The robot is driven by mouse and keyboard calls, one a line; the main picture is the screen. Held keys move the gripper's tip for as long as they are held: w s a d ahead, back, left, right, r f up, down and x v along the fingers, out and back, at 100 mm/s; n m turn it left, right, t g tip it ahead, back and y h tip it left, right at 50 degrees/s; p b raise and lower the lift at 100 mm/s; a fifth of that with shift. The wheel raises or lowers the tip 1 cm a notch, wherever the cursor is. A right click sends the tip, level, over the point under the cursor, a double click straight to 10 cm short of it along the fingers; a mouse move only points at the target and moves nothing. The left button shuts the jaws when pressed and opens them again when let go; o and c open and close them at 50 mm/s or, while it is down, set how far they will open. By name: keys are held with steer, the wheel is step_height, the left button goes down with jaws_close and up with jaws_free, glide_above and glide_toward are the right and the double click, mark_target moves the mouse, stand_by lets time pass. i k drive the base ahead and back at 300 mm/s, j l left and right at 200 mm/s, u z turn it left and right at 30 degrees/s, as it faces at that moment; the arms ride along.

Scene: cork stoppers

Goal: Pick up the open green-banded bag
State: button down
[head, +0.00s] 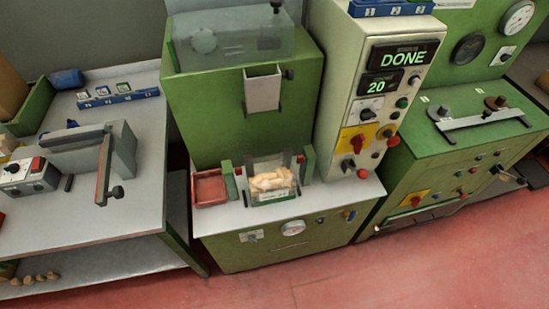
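The open green-banded bag (272,186) stands upright on the ledge of the green machine in the middle of the head view. It is full of pale cork stoppers that show at its top, and a green band runs along its lower front. It sits between two green side posts with red parts, below a metal chute. My gripper is not in view.
A red tray (210,188) sits left of the bag on the ledge (225,219). A control panel (376,90) at right reads "DONE" and "20". A grey bench (95,225) at left holds a sealer-like device (100,160). The red floor (420,270) in front is clear.

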mark_target(270, 180)
steer(key=i+j, duration=0.1)
steer(key=j, duration=0.35)
steer(key=i+j, duration=0.1)
steer(key=j, duration=0.35)
steer(key=i+j, duration=0.1)
steer(key=j, duration=0.3)
steer(key=i+j, duration=0.15)
steer(key=j, duration=0.3)
steer(key=i+j, duration=0.1)
steer(key=j, duration=0.35)
steer(key=i+j, duration=0.1)
steer(key=j, duration=0.35)
steer(key=z, duration=0.05)
